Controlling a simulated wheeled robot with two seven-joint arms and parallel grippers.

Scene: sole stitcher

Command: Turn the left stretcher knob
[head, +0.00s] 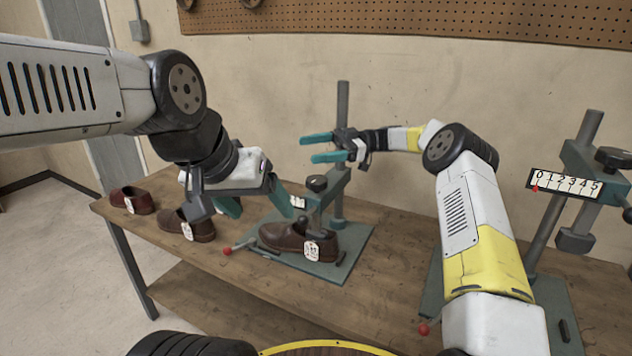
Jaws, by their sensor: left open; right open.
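The left stretcher stands on a green base plate (355,240) with a grey post (342,110). Its dark knob (316,183) sits on top of the green carriage beside the post. A brown shoe (283,235) with a white tag is on this stretcher. A small part of its white scale (298,202) shows; the rest is hidden. My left gripper (257,206) is open and empty, pointing down to the right, left of the knob and above the shoe. My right gripper (307,149) is open and empty, pointing left, above the knob in the picture and apart from it.
Two more brown shoes, one at the far left (133,200) and one nearer (190,226), stand on the wooden table (240,275). A second stretcher with a numbered scale (565,184) and dark knob (613,157) stands at right. Red-tipped levers (227,251) stick out low.

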